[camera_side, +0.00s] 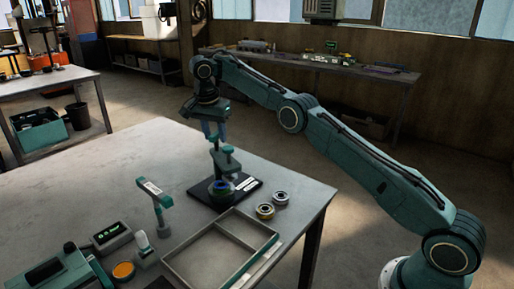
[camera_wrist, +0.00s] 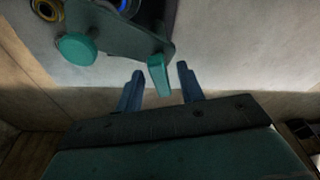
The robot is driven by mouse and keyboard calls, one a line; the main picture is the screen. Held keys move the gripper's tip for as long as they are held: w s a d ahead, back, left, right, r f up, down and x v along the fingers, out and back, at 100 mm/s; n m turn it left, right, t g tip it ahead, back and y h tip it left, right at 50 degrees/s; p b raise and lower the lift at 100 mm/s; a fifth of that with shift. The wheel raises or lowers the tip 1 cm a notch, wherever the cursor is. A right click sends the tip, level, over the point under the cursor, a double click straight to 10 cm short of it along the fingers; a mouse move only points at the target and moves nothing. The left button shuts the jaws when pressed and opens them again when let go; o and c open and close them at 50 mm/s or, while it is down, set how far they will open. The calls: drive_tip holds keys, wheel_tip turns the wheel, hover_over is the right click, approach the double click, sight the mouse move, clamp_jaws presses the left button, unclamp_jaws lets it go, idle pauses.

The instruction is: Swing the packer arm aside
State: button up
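The packer arm (camera_side: 226,160) is a teal bar on a small stand with a black base plate (camera_side: 239,194). In the wrist view the arm (camera_wrist: 125,32) shows as a dark plate with a round teal knob (camera_wrist: 76,48) and an upright teal tab (camera_wrist: 159,76). My gripper (camera_side: 211,136) is above the stand, pointing down. In the wrist view its blue fingers (camera_wrist: 160,72) stand open on either side of the tab, with a gap visible at each side. A blue-rimmed round part (camera_side: 221,189) sits under the arm, partly hidden.
Two ring-shaped parts (camera_side: 265,211) lie right of the base plate. An empty divided tray (camera_side: 178,262) is in front. The table's back left is clear.

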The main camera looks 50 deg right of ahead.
clamp_jaws()
drive_tip(key=shift+n+t, duration=0.4)
drive_tip(key=shift+n, duration=1.6)
drive_tip(key=shift+r, duration=0.1)
unclamp_jaws()
drive_tip(key=shift+w+d+v, duration=0.1)
drive_tip(key=shift+d+v, duration=0.05)
drive_tip(key=shift+v, duration=0.75)
drive_tip(key=shift+w+d+v, duration=0.1)
drive_tip(key=shift+d+v, duration=0.05)
drive_tip(key=shift+v, duration=0.7)
drive_tip(key=shift+w+d+v, duration=0.1)
drive_tip(key=shift+d+v, duration=0.05)
drive_tip(key=shift+v, duration=0.75)
drive_tip(key=shift+a+r, duration=0.15)
